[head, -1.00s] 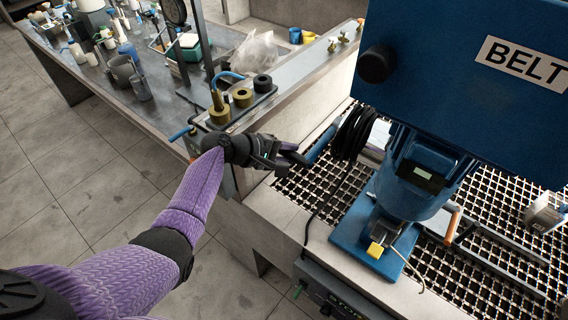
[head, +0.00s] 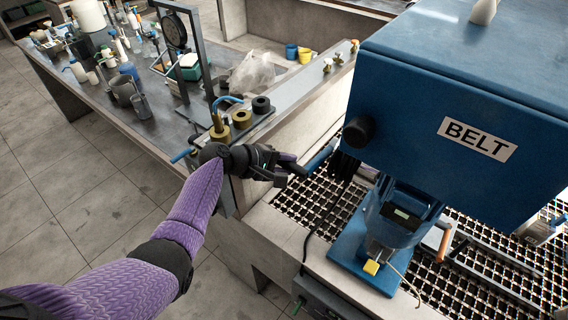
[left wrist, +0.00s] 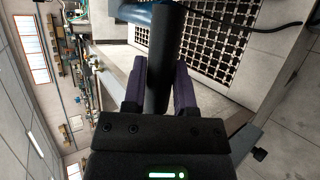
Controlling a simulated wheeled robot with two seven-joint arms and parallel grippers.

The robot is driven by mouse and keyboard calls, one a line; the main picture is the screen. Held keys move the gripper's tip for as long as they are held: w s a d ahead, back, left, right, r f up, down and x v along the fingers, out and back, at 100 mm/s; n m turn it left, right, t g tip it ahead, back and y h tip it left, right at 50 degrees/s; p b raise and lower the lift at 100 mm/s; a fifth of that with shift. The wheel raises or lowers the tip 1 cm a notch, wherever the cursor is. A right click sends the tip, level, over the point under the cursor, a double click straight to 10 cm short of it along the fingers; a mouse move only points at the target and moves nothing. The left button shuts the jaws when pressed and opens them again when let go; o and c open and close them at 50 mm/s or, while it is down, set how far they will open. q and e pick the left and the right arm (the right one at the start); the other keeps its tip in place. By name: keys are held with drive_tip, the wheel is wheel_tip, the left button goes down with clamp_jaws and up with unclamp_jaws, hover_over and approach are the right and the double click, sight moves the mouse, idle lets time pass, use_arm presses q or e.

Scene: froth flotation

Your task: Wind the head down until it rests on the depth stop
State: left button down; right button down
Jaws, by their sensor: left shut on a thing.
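The blue head (head: 440,85) with the BELT label (head: 478,138) hangs over a blue cell (head: 401,215) on a blue base (head: 345,250). A round black knob (head: 358,131) sits on the head's left side. My left gripper (head: 285,168) is shut on the black crank grip, left of the head. The blue crank arm (head: 321,156) runs from the grip toward the machine. In the left wrist view the black grip (left wrist: 165,60) lies between the purple fingers (left wrist: 160,88), with the blue arm beyond it. The depth stop cannot be made out. My right gripper is not in view.
The base stands on a dark grating (head: 310,195). A black cable (head: 318,225) hangs left of the cell. An orange handle (head: 445,241) is at its right. A grey bench (head: 165,120) with bottles, a stand and brass-coloured rings lies at the left. The tiled floor is clear.

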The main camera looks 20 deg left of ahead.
use_arm(q)
drive_tip(key=c, duration=0.8)
unclamp_jaws()
drive_tip(key=shift+w+r, duration=0.1)
drive_tip(key=shift+r, duration=0.05)
drive_tip(key=o, duration=0.4)
drive_tip(key=shift+w+d+f, duration=0.15)
drive_tip(key=shift+w+f, duration=0.05)
drive_tip(key=shift+w, duration=0.1)
drive_tip(key=shift+s, duration=0.25)
drive_tip(key=v, duration=1)
drive_tip(key=shift+w, duration=0.2)
